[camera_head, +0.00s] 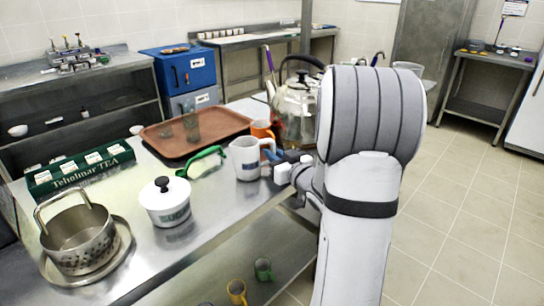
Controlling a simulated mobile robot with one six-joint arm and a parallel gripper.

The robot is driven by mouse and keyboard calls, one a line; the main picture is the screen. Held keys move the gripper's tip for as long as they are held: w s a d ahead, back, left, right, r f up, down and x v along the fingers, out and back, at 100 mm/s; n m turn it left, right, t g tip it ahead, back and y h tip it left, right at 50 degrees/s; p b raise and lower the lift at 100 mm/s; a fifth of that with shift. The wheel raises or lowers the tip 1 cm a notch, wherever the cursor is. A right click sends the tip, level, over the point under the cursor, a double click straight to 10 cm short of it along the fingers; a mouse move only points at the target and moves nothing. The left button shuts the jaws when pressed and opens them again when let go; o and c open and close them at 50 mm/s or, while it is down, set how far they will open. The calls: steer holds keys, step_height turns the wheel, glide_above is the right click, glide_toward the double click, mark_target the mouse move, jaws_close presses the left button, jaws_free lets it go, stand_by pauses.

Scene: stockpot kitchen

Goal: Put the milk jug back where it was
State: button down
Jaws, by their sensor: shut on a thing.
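The white milk jug (244,160) has dark print on its side and is near the right edge of the steel counter, in the middle of the head view. It is upright. My gripper (275,160) comes in from the right and is shut on the jug at its handle side. The fingers partly hide the handle. I cannot tell whether the jug's base touches the counter or is just above it.
An orange mug (262,130) and a steel kettle (296,108) stand behind the jug. A green-handled brush (207,162), a brown tray (160,141), a white lidded pot (166,203), a tea box (80,168) and a steel pot (78,240) are to the left.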

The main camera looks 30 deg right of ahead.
steer(key=shift+f, duration=0.15)
steer(key=c, duration=1.7)
jaws_free()
steer(key=shift+s+r, duration=0.15)
steer(key=shift+r, duration=0.1)
steer(key=s, duration=0.4)
steer(key=s+d, duration=0.1)
steer(key=s, duration=0.6)
steer(key=shift+s+d+f, duration=0.1)
steer(key=shift+s+d, duration=0.25)
steer(key=shift+d, duration=0.05)
